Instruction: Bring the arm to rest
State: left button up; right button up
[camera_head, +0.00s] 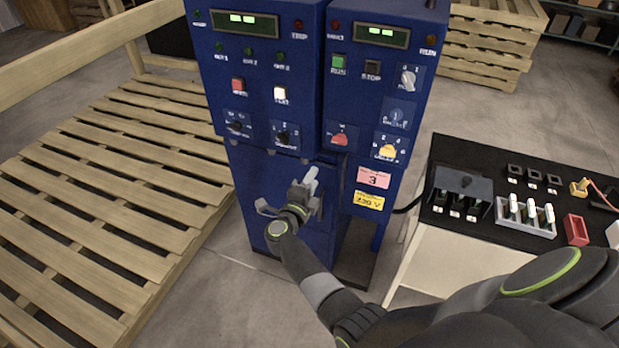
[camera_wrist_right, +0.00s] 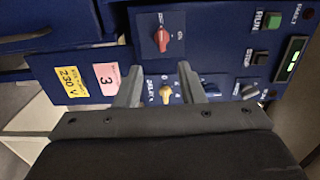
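My right arm reaches in from the lower right in the head view. Its gripper (camera_head: 290,195) is in front of the lower part of the blue cabinet (camera_head: 262,175), left of the pink label and below the knobs. In the right wrist view the gripper's two fingers (camera_wrist_right: 161,85) stand apart with nothing held between them. The yellow knob (camera_wrist_right: 167,94) shows between the fingers there, but in the head view the yellow knob (camera_head: 388,151) is well away from the gripper. My left gripper is in neither view.
A red knob (camera_head: 340,138) and the pink label (camera_head: 374,178) are on the cabinet's right half. A black-topped bench (camera_head: 480,238) with switches and a red bin (camera_head: 576,230) stands right, near my arm. Wooden pallets (camera_head: 90,215) lie left. Bare floor shows between pallets and cabinet.

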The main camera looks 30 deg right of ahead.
jog(key=s+a+f+n+y+b, duration=0.15)
jog(key=s+f+n+y, duration=0.35)
jog(key=f, duration=0.6)
jog(key=s+f+n+y+b, duration=0.2)
jog(key=s+f+n, duration=0.5)
jog(key=f, duration=0.4)
jog(key=s+a+f+n+y+b, duration=0.1)
jog(key=s+f+n+y, duration=0.3)
jog(key=s+f+n, duration=0.45)
jog(key=s+d+f+n+g+b, duration=0.1)
jog(key=s+f+n+g, duration=0.1)
jog(key=s+f, duration=0.4)
jog(key=s+d+f+n+g+y+b, duration=0.1)
jog(key=s+f+g, duration=0.4)
jog(key=s, duration=1.1)
jog(key=s+d+f+n+g+b, duration=0.1)
jog(key=s+f+n+g, duration=0.2)
jog(key=s+f, duration=0.6)
jog(key=s, duration=0.3)
jog(key=shift+d+g, duration=0.35)
jog(key=shift+g, duration=0.05)
